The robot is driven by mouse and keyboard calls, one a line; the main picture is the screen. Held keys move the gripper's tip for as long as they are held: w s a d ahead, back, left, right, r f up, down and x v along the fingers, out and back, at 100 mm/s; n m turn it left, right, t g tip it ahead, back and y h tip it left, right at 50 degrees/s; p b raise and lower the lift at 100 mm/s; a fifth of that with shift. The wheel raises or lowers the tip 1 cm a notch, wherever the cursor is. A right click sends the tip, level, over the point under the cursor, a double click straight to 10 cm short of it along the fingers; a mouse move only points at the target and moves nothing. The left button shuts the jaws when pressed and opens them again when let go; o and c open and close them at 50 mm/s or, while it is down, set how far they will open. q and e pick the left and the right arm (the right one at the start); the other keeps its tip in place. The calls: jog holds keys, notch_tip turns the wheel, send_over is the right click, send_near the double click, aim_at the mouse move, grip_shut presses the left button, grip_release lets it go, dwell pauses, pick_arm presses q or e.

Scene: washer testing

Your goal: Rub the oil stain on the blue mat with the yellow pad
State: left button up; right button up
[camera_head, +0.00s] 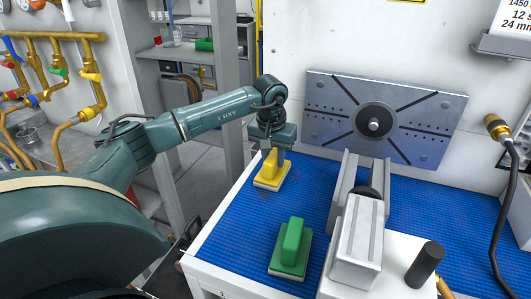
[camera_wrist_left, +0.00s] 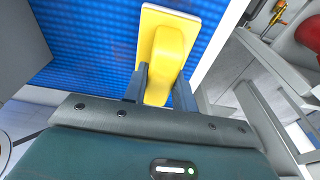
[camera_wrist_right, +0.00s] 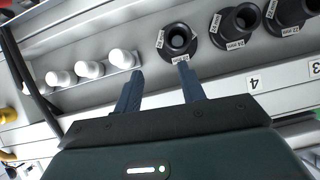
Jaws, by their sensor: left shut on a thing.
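The yellow pad (camera_head: 271,174) has a raised yellow handle and a pale base. It is at the far left part of the blue mat (camera_head: 240,226). My left gripper (camera_head: 274,152) is above the pad and shut on its handle. In the left wrist view, the two fingers (camera_wrist_left: 160,86) clasp the handle of the yellow pad (camera_wrist_left: 166,45) over the blue mat (camera_wrist_left: 85,40). My right gripper (camera_wrist_right: 159,72) is open and empty, seen only in the right wrist view.
A green-handled pad (camera_head: 291,247) lies on the front of the mat. A grey metal fixture (camera_head: 357,240) stands right of it, before a wall plate (camera_head: 335,105). Dark sockets (camera_wrist_right: 177,40) and white knobs (camera_wrist_right: 90,69) are beyond my right gripper.

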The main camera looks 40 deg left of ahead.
pick_arm(q)
jog(key=shift+w+d+p, duration=0.1)
jog(key=shift+w+d, duration=0.15)
jog(key=shift+d, duration=0.6)
jog(key=shift+w+d+p, duration=0.1)
jog(key=shift+w+d, duration=0.15)
jog(key=shift+d, duration=0.65)
jog(key=shift+w+d+p, duration=0.1)
jog(key=shift+w+d, duration=0.15)
jog(key=shift+d, duration=0.6)
jog(key=shift+w+d, duration=0.25)
jog(key=shift+d, duration=0.5)
jog(key=shift+w+d, duration=0.25)
jog(key=shift+d, duration=0.5)
notch_tip(320, 180, up, 6)
jog(key=p, duration=0.4)
jog(key=shift+a+r, duration=0.1)
notch_tip(320, 180, up, 3)
jog(key=shift+f+p, duration=0.1)
jog(key=shift+p, duration=1)
